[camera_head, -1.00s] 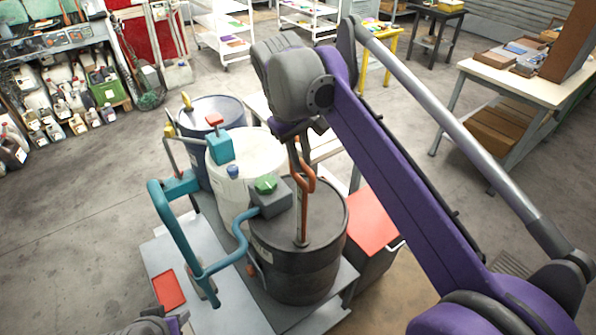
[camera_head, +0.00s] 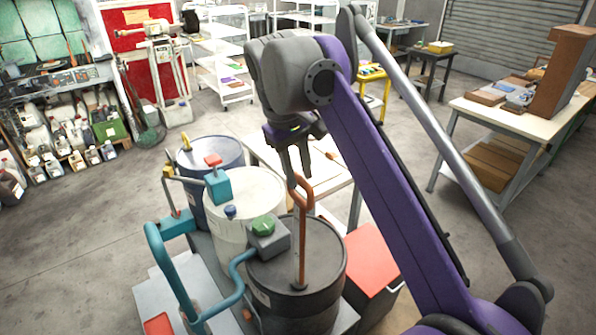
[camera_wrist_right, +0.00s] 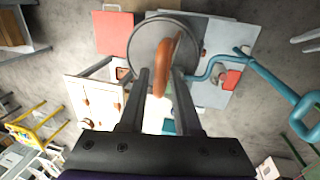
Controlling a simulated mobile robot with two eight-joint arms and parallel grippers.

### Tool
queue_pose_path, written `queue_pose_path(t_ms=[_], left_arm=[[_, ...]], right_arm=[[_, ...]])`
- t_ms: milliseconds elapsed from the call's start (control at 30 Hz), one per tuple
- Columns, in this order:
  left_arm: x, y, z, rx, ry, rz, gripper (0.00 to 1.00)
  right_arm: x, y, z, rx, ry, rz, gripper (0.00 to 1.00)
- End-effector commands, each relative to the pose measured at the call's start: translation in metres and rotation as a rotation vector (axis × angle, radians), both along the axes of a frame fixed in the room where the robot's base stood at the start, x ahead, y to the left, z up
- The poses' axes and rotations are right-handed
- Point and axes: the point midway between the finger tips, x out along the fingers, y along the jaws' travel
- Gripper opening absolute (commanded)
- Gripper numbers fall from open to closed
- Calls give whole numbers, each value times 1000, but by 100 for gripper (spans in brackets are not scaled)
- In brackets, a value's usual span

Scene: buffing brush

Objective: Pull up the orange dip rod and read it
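The orange dip rod (camera_head: 301,235) stands upright in the lid of the black drum (camera_head: 325,255), with a length of shaft and its loop handle showing above the lid. The handle also shows in the wrist view (camera_wrist_right: 164,66), in line with the gap between the fingers. My right gripper (camera_head: 296,176) points down at the top of the handle. Its fingers are apart, with gaps beside the handle in the wrist view (camera_wrist_right: 161,72). Any marks on the rod are too small to read. My left gripper is out of view.
A grey box with a green cap (camera_head: 263,229) and a teal pipe (camera_head: 225,295) sit close left of the rod. A white drum (camera_head: 238,190) and a blue drum (camera_head: 222,152) stand behind. A red-topped box (camera_head: 372,262) stands at right. There is open floor (camera_head: 60,245) at left.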

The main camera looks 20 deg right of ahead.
Motion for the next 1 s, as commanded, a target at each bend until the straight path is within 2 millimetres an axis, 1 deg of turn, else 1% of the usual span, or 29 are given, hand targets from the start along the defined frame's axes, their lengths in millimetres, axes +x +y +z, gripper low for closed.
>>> queue_pose_path(t_ms=[33, 67, 100, 500, 633, 767, 867, 1000], left_arm=[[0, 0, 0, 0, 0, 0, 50], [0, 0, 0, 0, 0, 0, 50], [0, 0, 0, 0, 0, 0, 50], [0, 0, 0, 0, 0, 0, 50], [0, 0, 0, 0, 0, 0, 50], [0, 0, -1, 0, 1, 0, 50], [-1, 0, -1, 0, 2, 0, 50], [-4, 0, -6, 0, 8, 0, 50]], right_arm=[[0, 0, 0, 0, 0, 0, 43], [0, 0, 0, 0, 0, 0, 48], [0, 0, 0, 0, -1, 0, 49], [0, 0, 0, 0, -1, 0, 49], [0, 0, -5, 0, -1, 0, 49], [0, 0, -19, 0, -1, 0, 49], [0, 0, -37, 1, -1, 0, 49], [0, 0, -67, 1, 0, 0, 49]])
